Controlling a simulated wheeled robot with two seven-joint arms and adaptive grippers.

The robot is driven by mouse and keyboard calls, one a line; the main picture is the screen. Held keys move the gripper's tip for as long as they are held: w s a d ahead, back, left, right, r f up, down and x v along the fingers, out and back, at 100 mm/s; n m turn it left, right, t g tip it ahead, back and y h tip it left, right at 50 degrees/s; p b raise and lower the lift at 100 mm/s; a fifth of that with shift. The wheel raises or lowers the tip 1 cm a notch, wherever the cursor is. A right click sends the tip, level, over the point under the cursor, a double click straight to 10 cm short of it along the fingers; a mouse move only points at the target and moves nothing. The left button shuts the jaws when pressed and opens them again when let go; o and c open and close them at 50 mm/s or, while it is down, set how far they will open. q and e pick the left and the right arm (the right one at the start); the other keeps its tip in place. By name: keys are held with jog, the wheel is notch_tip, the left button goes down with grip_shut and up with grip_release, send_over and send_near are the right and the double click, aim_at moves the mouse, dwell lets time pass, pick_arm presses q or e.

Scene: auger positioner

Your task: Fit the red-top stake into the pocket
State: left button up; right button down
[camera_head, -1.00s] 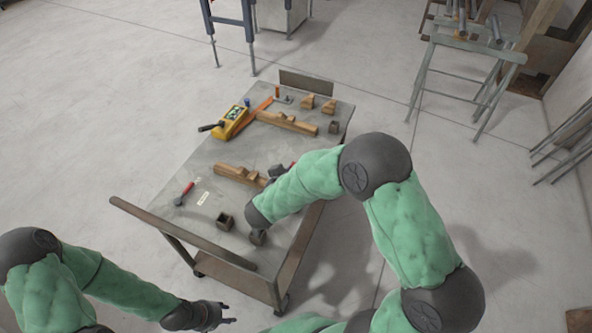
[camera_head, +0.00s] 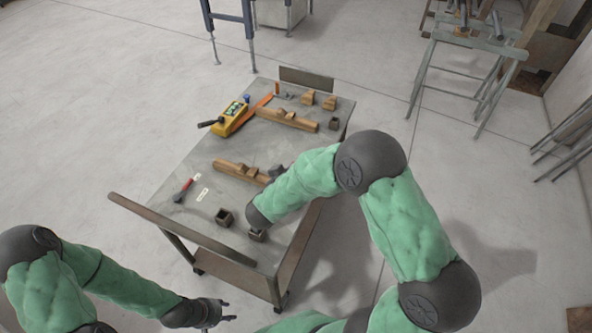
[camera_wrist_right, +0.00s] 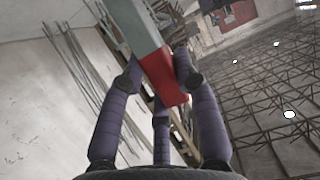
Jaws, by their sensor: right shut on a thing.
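In the right wrist view, my right gripper (camera_wrist_right: 160,92) is shut on the red-top stake, a square grey bar with a red end (camera_wrist_right: 163,80). The red end lies between the fingers and the grey length runs away from the palm. In the head view my right forearm hides most of that gripper and the stake. Square dark open-topped holders stand on the cart: one near the front (camera_head: 224,218), one beside my right wrist (camera_head: 257,235), one at the far right (camera_head: 334,123). I cannot tell which is the pocket. My left gripper (camera_head: 228,311) is open and empty, off the cart.
The grey cart (camera_head: 178,215) has a raised handle bar (camera_head: 180,232) at its front. On it lie a red-handled tool (camera_head: 184,188), a white label (camera_head: 203,194), wooden blocks (camera_head: 287,120) and a yellow device (camera_head: 230,119). The floor left of the cart is clear.

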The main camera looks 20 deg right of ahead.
jog(key=shift+f+b, duration=0.65)
jog(key=shift+f, duration=0.75)
jog(key=c, duration=0.8)
grip_release()
jog(key=shift+c, duration=0.2)
notch_tip(320, 180, up, 10)
